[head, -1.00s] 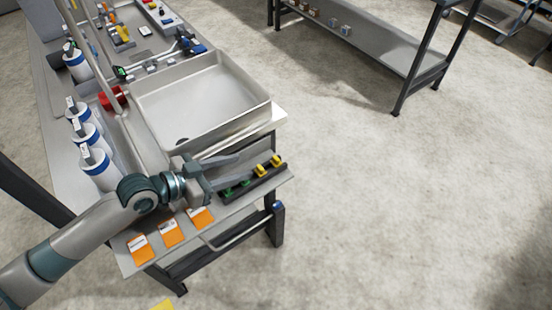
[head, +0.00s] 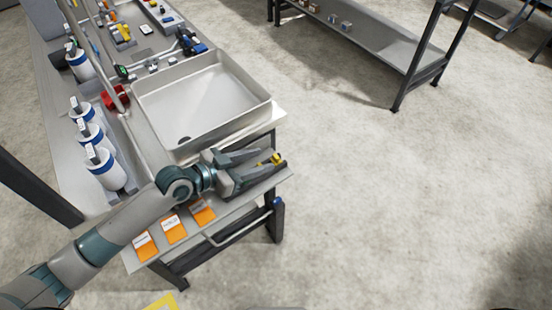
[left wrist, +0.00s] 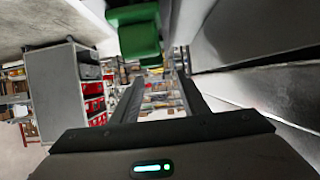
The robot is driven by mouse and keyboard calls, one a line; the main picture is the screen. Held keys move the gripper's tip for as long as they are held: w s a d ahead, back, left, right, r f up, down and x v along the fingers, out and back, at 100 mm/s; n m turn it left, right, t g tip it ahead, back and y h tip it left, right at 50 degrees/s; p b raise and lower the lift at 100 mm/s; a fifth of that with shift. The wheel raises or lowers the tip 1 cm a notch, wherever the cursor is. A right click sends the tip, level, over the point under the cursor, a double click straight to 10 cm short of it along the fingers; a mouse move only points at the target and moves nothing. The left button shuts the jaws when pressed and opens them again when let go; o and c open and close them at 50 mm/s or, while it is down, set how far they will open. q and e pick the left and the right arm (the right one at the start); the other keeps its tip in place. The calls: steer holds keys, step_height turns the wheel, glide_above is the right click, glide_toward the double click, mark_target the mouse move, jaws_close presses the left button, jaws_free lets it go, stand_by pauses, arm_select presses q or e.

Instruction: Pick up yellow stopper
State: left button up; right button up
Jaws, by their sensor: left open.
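My left gripper (head: 271,161) is open at the rack by the bench's front right corner, with its fingers pointing right. A yellow stopper (head: 276,158) shows at the fingertips; I cannot tell whether the fingers touch it. The fingers hide most of the dark rack and its other stoppers. In the left wrist view, a green stopper (left wrist: 139,35) looms large at the top, just above the gap between the open fingers (left wrist: 160,95). No yellow stopper can be made out clearly there. My right gripper is not in view.
A metal sink basin (head: 205,100) with raised walls stands just behind the gripper. White bottles with blue bands (head: 103,168) line the left side. Orange-and-white cards (head: 174,229) lie on the front shelf. Open floor lies to the right.

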mark_target(274, 158)
arm_select(q)
steer(key=p+x, duration=0.1)
steer(key=x, duration=0.2)
steer(key=shift+d+f+p, duration=0.15)
steer(key=shift+d+p, duration=0.15)
steer(key=shift+w+d+f, duration=0.35)
steer(key=shift+w+d, duration=0.1)
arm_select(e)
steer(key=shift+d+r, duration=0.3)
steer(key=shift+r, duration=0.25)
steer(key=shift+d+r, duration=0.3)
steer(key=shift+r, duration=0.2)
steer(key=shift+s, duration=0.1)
arm_select(q)
steer(key=c, duration=1)
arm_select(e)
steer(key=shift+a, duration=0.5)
